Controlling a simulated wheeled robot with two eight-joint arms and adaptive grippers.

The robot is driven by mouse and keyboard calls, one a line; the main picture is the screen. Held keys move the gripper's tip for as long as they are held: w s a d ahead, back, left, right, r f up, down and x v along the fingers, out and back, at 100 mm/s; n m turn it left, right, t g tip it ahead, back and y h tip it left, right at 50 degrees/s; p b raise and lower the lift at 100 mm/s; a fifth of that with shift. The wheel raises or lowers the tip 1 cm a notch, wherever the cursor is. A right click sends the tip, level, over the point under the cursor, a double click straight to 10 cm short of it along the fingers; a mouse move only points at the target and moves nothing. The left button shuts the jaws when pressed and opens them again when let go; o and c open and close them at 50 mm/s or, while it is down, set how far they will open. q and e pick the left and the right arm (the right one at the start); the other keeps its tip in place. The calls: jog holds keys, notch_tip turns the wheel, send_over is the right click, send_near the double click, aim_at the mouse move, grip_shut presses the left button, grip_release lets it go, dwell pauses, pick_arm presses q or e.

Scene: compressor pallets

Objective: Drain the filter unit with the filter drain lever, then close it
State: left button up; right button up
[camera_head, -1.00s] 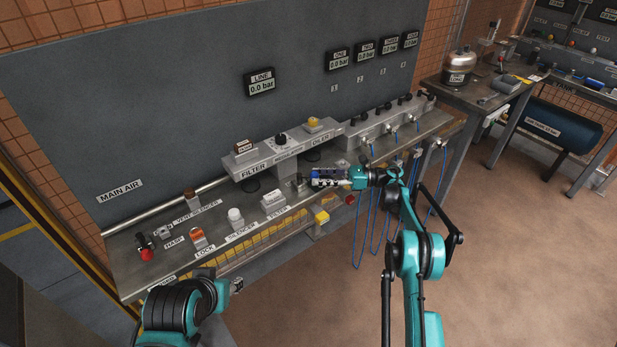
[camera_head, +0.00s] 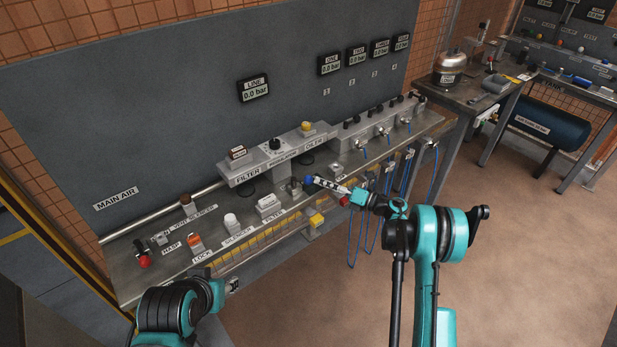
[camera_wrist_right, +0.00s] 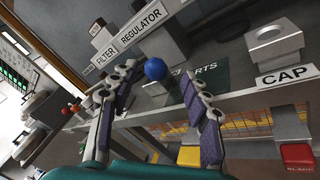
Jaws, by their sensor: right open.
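The filter unit (camera_head: 236,167) is the left grey block of the raised row on the bench, labelled FILTER, with a brown-topped piece on it. Its label (camera_wrist_right: 103,58) also shows in the right wrist view. My right gripper (camera_head: 318,184) is over the bench, to the right of and in front of the filter unit. In the wrist view its two fingers (camera_wrist_right: 158,85) are spread, with a blue ball (camera_wrist_right: 155,69) seen between their tips. I cannot tell whether the ball is the filter drain lever's knob, or whether the fingers touch it. My left gripper (camera_head: 233,285) is low in front of the bench, its jaws unclear.
The regulator (camera_head: 275,146) and oiler (camera_head: 306,130) stand right of the filter. A CAP block (camera_wrist_right: 279,43) is right of the fingers in the wrist view. Blue hoses (camera_head: 368,225) hang off the bench front. The line gauge (camera_head: 254,89) reads 0.0 bar.

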aim_at(308, 179)
jog(key=a+m, duration=0.1)
jog(key=w+a+b, duration=0.1)
jog(key=a, duration=0.1)
jog(key=a+m+t+h+b, duration=0.1)
jog(key=a, duration=0.1)
jog(key=shift+w+f+m, duration=0.25)
jog(key=shift+w+m, duration=0.05)
jog(key=shift+w+a, duration=0.35)
jog(key=shift+r, duration=0.1)
jog(key=shift+c, duration=0.4)
grip_shut()
